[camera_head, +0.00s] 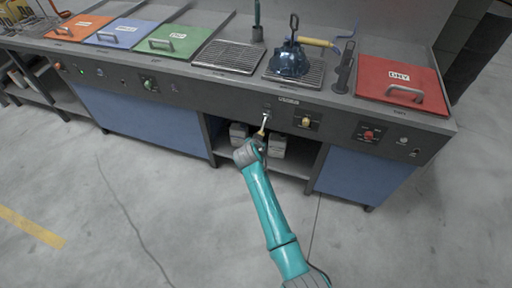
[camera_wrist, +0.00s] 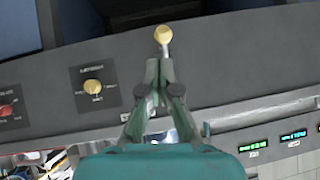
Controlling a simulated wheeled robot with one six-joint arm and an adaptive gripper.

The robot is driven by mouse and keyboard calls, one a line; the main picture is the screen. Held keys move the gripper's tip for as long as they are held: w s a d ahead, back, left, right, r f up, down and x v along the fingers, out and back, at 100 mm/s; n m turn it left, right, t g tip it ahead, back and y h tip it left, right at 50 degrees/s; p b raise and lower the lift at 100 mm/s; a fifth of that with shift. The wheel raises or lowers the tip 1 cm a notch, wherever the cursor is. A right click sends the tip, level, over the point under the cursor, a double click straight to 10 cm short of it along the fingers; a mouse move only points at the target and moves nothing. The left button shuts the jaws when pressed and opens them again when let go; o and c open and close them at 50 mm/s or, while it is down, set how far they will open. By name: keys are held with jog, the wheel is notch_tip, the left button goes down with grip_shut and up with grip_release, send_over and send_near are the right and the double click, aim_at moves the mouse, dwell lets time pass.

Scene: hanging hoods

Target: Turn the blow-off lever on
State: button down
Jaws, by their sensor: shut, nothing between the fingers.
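A small lever with a pale metal stem and a yellow ball end (camera_wrist: 163,35) is on the dark front panel of the bench; I take it for the blow-off lever. In the head view, its stem (camera_head: 266,119) points down from the panel, with the yellow ball just above my gripper. My gripper (camera_wrist: 160,63) is shut and empty, its fingertips together just below the ball and stem in the wrist view. Whether they touch the lever cannot be told. In the head view, my gripper (camera_head: 256,140) is small and partly hidden by my wrist.
A yellow rotary knob (camera_head: 306,122) and a red knob (camera_head: 368,135) sit on the panel to the right. A blue lidded vessel (camera_head: 289,62) stands on a grate above. Grey boxes (camera_head: 277,146) fill the shelf opening behind my wrist. The floor in front is clear.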

jog(key=shift+s+a+r, duration=0.1)
jog(key=shift+s+r, duration=0.1)
jog(key=shift+s, duration=0.4)
jog(key=shift+s+a+r, duration=0.15)
jog(key=shift+s+r, duration=0.05)
jog(key=shift+s, duration=0.4)
jog(key=shift+s+a+r, duration=0.1)
jog(key=shift+s+r, duration=0.1)
jog(key=shift+s, duration=0.4)
